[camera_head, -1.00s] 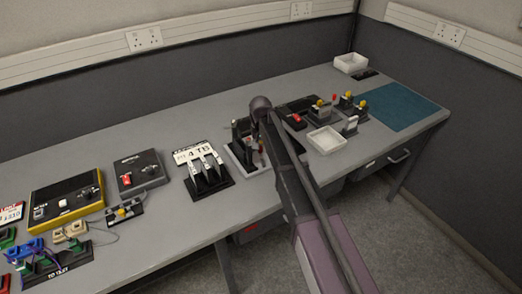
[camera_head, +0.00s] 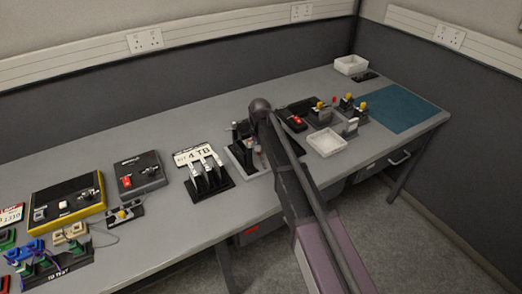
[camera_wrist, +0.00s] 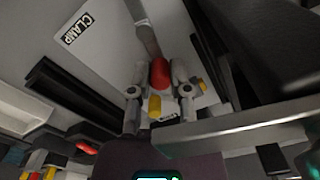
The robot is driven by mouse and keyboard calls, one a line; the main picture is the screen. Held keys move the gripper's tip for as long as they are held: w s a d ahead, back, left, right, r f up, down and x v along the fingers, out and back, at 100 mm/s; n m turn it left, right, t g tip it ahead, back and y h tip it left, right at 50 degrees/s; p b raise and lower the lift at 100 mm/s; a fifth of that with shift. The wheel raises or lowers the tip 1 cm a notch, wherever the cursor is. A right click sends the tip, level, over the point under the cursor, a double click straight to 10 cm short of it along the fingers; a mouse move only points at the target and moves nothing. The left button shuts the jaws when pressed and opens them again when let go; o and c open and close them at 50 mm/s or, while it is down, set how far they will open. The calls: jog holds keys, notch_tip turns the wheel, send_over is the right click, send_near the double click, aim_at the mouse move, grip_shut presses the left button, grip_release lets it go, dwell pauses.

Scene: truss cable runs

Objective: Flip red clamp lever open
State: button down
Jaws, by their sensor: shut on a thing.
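The red clamp lever (camera_wrist: 160,72) shows in the wrist view as a rounded red grip at the end of a grey metal arm. My gripper (camera_wrist: 159,82) has its two fingers on either side of the red grip and is shut on it. A yellow part (camera_wrist: 155,106) sits just below the red grip. In the head view the clamp station (camera_head: 237,157) is partly hidden behind my arm, and the gripper's hold is hidden there.
A black stand with several light levers (camera_head: 208,178) is left of the clamp. A white tray (camera_head: 326,142) and yellow-topped parts (camera_head: 347,101) stand to the right. A grey box (camera_head: 140,172) is farther left. The blue mat (camera_head: 398,108) is bare.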

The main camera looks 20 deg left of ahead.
jog(key=shift+s+a+n, duration=0.1)
jog(key=shift+n, duration=0.2)
jog(key=c, duration=0.6)
grip_release()
jog(key=shift+o, duration=0.2)
jog(key=shift+r, duration=0.1)
